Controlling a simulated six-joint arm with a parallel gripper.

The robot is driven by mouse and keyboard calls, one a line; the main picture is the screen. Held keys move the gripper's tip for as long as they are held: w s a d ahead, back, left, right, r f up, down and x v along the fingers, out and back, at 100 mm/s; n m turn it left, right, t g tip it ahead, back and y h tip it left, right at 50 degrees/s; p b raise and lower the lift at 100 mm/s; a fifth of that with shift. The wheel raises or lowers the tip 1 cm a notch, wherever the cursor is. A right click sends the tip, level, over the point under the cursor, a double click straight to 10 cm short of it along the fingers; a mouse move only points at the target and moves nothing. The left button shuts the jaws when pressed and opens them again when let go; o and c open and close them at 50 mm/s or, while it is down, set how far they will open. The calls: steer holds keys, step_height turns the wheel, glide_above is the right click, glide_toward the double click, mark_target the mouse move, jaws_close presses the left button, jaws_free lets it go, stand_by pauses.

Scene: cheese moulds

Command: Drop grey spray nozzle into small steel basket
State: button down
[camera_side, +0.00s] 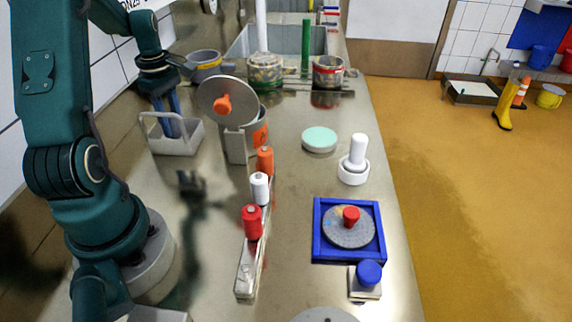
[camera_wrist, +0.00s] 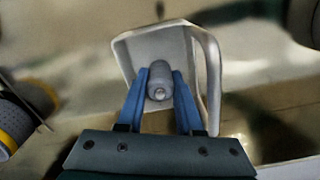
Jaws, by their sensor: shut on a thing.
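The small steel basket (camera_side: 182,143) stands on the steel counter at the left in the side view, its handle arching over it. It also shows in the wrist view (camera_wrist: 133,48), with its handle (camera_wrist: 213,85) on the right. My gripper (camera_side: 172,130) points down with its blue fingers reaching to the basket's opening. In the wrist view my gripper (camera_wrist: 160,76) is shut on the grey spray nozzle (camera_wrist: 158,72), a short cylinder that appears over the inside of the basket. The nozzle is hidden in the side view, and its height above the basket floor is unclear.
A rack (camera_side: 247,265) with orange, white and red pieces runs toward the front. A blue square frame (camera_side: 317,232) lies further right. Bare counter lies in front of the basket.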

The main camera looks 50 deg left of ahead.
steer(key=shift+f, duration=0.5)
steer(key=c, duration=0.8)
jaws_free()
steer(key=shift+c, duration=0.2)
step_height(320, 180, up, 13)
steer(key=shift+r, duration=0.15)
